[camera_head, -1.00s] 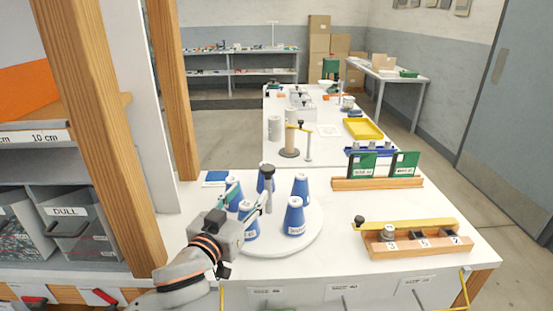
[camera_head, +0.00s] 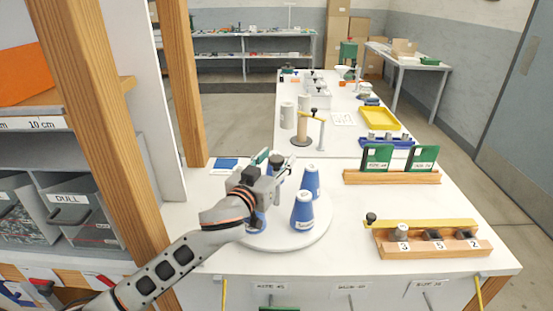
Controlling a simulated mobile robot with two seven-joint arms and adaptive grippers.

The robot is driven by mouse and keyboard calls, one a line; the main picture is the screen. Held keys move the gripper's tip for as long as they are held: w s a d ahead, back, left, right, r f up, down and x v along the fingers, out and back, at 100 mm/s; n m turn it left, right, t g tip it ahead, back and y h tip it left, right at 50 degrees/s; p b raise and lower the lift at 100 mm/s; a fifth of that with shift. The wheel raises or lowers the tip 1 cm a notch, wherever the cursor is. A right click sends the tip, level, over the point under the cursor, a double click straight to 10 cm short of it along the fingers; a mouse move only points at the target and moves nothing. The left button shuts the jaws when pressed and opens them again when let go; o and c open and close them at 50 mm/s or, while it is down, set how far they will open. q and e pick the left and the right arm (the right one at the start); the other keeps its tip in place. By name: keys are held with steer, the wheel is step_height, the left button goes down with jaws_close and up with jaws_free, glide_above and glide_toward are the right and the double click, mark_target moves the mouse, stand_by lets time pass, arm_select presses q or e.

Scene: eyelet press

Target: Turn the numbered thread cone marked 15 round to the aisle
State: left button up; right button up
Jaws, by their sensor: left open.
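Several blue thread cones stand on a white round turntable (camera_head: 318,232) on the near table. One cone (camera_head: 302,212) stands at the front right with a white label too small to read. Another cone (camera_head: 311,182) stands behind it. A third cone (camera_head: 259,222) is mostly hidden by my left arm, and a dark-topped cone (camera_head: 277,160) shows behind the gripper. I cannot tell which is marked 15. My left gripper (camera_head: 284,164) is open over the left and back of the turntable, its fingers spread near the dark-topped cone. My right gripper is not in view.
A wooden block with a yellow bar (camera_head: 425,225) and numbered tags sits at the right. Green cards (camera_head: 378,158) stand in a wooden rack behind it. A wooden post (camera_head: 110,130) and shelf stand close on the left. Bare tabletop lies between turntable and block.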

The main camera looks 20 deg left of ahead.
arm_select(q)
steer(key=shift+w, duration=0.1)
jaws_close()
